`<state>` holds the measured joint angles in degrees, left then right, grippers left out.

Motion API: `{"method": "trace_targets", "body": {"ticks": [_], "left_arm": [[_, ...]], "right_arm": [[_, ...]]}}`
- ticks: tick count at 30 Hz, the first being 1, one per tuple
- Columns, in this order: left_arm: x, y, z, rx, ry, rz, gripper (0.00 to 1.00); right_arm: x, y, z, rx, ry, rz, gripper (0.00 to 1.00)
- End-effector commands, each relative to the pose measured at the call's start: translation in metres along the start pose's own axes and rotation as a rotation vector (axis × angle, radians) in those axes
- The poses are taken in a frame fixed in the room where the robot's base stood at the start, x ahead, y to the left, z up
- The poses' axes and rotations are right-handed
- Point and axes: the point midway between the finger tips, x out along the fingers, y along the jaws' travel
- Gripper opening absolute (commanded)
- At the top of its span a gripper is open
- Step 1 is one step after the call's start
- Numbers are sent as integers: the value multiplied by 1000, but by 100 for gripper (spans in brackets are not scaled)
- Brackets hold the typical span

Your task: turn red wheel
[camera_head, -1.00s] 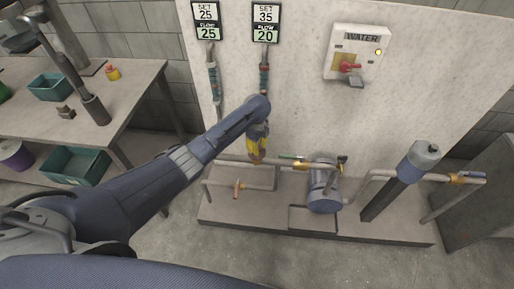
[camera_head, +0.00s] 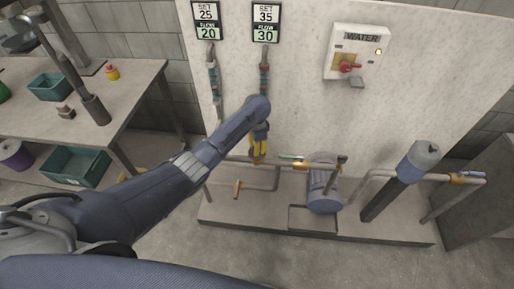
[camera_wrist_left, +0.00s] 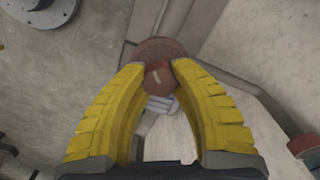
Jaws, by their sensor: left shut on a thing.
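The red wheel (camera_wrist_left: 160,49) is a dull red disc with a round hub (camera_wrist_left: 159,76) in its middle, in the left wrist view. My left gripper (camera_wrist_left: 161,80) has its yellow fingers on both sides of the hub and is shut on it. In the head view my left gripper (camera_head: 258,153) points down at the pipework, and the wheel there is hidden or too small to make out. The left panel (camera_head: 208,21) reads set 25, flow 20. The right panel (camera_head: 265,22) reads set 35, flow 30.
Beside the wheel run pipes (camera_head: 368,182) and a blue-grey pump (camera_head: 323,187) on a low plinth. Another red disc (camera_wrist_left: 305,144) is at the right in the wrist view. A WATER switch box (camera_head: 357,52) hangs on the wall. A workbench (camera_head: 140,80) stands at left.

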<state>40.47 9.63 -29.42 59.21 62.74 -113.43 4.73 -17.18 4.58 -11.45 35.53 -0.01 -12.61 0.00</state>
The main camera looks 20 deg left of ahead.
Motion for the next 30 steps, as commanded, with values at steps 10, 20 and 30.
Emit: {"method": "trace_targets", "body": {"ticks": [10,20,30], "left_arm": [[0,0,0,-221,0,1,0],[1,0,1,-312,-2,0,0],[1,0,1,-324,-2,0,0]], "right_arm": [[0,0,0,0,0,0,58],[0,0,0,0,0,0,58],[0,0,0,0,0,0,58]]}}
